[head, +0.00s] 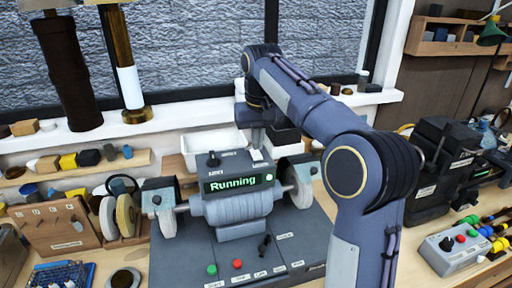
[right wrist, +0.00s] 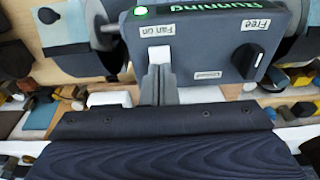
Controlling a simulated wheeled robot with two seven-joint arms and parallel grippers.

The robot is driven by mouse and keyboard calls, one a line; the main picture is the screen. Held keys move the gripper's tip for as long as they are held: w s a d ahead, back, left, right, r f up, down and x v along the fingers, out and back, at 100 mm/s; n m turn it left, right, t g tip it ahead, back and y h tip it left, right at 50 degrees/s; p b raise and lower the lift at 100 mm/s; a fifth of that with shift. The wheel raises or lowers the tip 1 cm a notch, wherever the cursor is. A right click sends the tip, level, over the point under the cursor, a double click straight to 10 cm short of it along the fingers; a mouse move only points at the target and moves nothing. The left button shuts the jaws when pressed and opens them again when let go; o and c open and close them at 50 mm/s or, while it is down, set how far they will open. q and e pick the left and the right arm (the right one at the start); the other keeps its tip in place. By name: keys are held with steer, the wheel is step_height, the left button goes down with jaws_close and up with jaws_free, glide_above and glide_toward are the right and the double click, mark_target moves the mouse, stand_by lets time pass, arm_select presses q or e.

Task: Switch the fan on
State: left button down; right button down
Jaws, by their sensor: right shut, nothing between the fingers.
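A grey grinder-like machine (head: 238,208) stands on the bench. Its display box (head: 240,180) reads "Running" in green with a lit green dot. In the right wrist view the box top (right wrist: 205,45) appears upside down, with a "Fan on" label (right wrist: 157,31) and a black knob (right wrist: 248,60) beside "Free" and "Clamped" labels. My right gripper (head: 257,146) points down at the box top from behind. Its fingers (right wrist: 158,72) are shut and empty, close to the "Fan on" label. My left gripper is out of view.
Grinding wheels (head: 299,184) flank the box. A front panel carries a green button (head: 212,269), a red button (head: 238,264) and a black lever (head: 264,245). A white tray (head: 211,147) stands behind. A black machine (head: 440,165) stands at right. My right arm covers the bench's middle right.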

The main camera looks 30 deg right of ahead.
mark_target(257, 157)
steer(key=shift+r, duration=0.4)
step_height(257, 157, up, 4)
stand_by(0.6)
steer(key=s+a+f+t+y+b, duration=0.1)
steer(key=s+a+f, duration=0.2)
steer(key=s+f, duration=0.5)
steer(key=s+a+f+t+y+b, duration=0.1)
steer(key=s+a+f, duration=0.3)
steer(key=s+f, duration=0.4)
steer(key=s+a+f+n+t+y+b, duration=0.1)
steer(key=s+a+f+y+b, duration=0.1)
steer(key=s+a+f, duration=0.2)
steer(key=s+f, duration=0.3)
steer(key=s, duration=0.5)
steer(key=shift+s+a+f+t+b, duration=0.2)
steer(key=shift+s+f+t+b, duration=0.1)
steer(key=shift+s+f+t, duration=0.1)
